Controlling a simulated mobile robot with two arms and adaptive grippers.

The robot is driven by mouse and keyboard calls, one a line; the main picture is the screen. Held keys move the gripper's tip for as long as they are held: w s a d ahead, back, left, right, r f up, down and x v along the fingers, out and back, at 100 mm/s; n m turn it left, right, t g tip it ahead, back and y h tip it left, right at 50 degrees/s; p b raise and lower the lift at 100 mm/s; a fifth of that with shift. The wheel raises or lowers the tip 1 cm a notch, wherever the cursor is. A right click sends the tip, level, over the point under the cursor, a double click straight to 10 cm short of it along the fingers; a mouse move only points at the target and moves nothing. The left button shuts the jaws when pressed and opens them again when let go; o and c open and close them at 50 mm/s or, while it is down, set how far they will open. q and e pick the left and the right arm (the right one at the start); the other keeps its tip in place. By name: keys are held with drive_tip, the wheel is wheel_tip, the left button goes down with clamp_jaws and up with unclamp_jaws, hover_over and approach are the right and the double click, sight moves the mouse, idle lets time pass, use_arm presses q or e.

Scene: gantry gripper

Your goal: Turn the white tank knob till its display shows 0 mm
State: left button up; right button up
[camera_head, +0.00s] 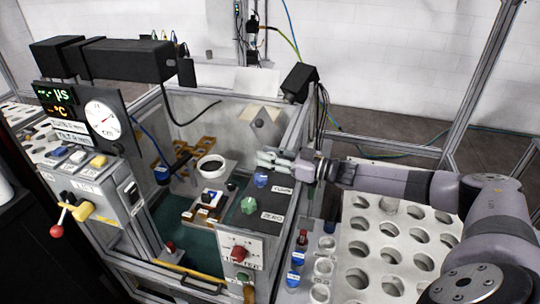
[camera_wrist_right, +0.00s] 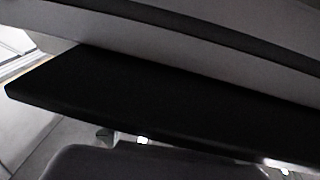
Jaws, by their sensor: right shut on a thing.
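My right gripper (camera_head: 268,158) reaches in from the right to the tank's right rim and is shut on a small pale thing. That thing looks like the white tank knob, mostly hidden by the fingers. Just below are a blue knob (camera_head: 261,180) and a green knob (camera_head: 248,205). The instrument panel (camera_head: 118,137) at the left carries a lit display (camera_head: 56,101) with green and yellow characters, a round dial (camera_head: 103,119) and small white labels, too small to read surely. The right wrist view shows mainly dark close surfaces. My left gripper is not in view.
The open tank has a metal frame (camera_head: 178,106) and holds a white ring (camera_head: 211,166). A red knob (camera_head: 238,253) sits on its front panel. A white rack (camera_head: 372,240) with round holes stands at the right, below my arm. A black box (camera_head: 298,82) is above the rim.

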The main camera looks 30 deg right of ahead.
drive_tip(key=shift+y, duration=0.3)
drive_tip(key=shift+n+g+y+b, duration=0.3)
drive_tip(key=shift+n+g, duration=0.1)
drive_tip(key=shift+n, duration=0.1)
drive_tip(key=shift+n+g+y, duration=0.4)
drive_tip(key=shift+y, duration=0.1)
drive_tip(key=o, duration=1.2)
drive_tip(key=shift+s+d, duration=0.15)
drive_tip(key=v, duration=1.1)
drive_tip(key=shift+s+d, duration=0.2)
drive_tip(key=shift+s, duration=0.05)
